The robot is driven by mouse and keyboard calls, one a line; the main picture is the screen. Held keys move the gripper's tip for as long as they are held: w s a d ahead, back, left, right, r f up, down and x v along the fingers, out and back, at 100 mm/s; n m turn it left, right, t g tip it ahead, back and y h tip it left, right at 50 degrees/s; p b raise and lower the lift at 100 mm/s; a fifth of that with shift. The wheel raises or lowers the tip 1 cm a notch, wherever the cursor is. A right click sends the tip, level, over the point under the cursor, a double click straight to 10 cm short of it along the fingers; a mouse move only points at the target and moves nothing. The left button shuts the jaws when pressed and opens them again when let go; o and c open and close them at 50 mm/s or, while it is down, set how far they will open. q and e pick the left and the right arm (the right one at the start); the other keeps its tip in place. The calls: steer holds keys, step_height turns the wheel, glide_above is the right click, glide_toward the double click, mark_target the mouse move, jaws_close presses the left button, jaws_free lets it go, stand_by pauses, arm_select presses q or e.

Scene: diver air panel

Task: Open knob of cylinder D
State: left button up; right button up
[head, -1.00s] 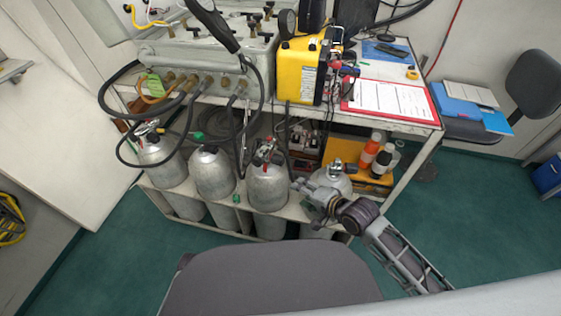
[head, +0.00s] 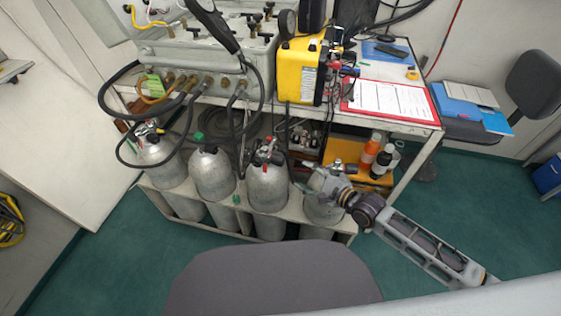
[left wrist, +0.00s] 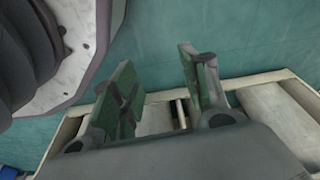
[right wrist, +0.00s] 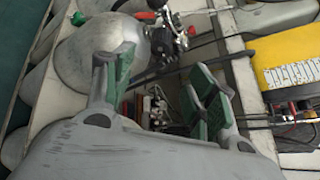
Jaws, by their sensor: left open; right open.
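Several grey cylinders stand in a row in the cart's lower rack. I take the rightmost cylinder (head: 323,211) to be cylinder D; no label is readable. Its top and knob are largely covered by my right gripper (head: 328,178), which is over it. In the right wrist view my right gripper (right wrist: 160,85) is open, its green-padded fingers apart with nothing clearly between them. A neighbouring cylinder (right wrist: 95,55) with a red-knobbed valve (right wrist: 155,12) lies beyond its left finger. My left gripper (left wrist: 160,90) is open and empty in the left wrist view.
The cart's upper shelf holds a grey valve panel (head: 205,55), a yellow device (head: 299,72) and a red clipboard (head: 390,100). Black hoses hang near the left cylinders. A grey chair seat (head: 275,280) is in front.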

mark_target(283, 163)
steer(key=shift+w, duration=0.15)
stand_by(0.3)
steer(key=b+x, duration=0.1)
steer(key=x, duration=0.5)
steer(key=shift+w+a, duration=0.1)
steer(key=shift+a, duration=0.05)
steer(key=shift+b+x, duration=0.6)
steer(key=shift+x, duration=2.1)
steer(key=shift+w+a+f+b, duration=0.2)
steer(key=shift+b, duration=0.1)
steer(key=shift+w+a+f, duration=0.1)
steer(key=shift+w+a, duration=0.3)
steer(key=shift+w, duration=0.05)
arm_select(q)
steer(key=w+d+r, duration=0.2)
steer(key=d+r, duration=0.1)
steer(key=r, duration=0.5)
steer(key=shift+w+r+g, duration=0.3)
steer(key=shift+r, duration=0.05)
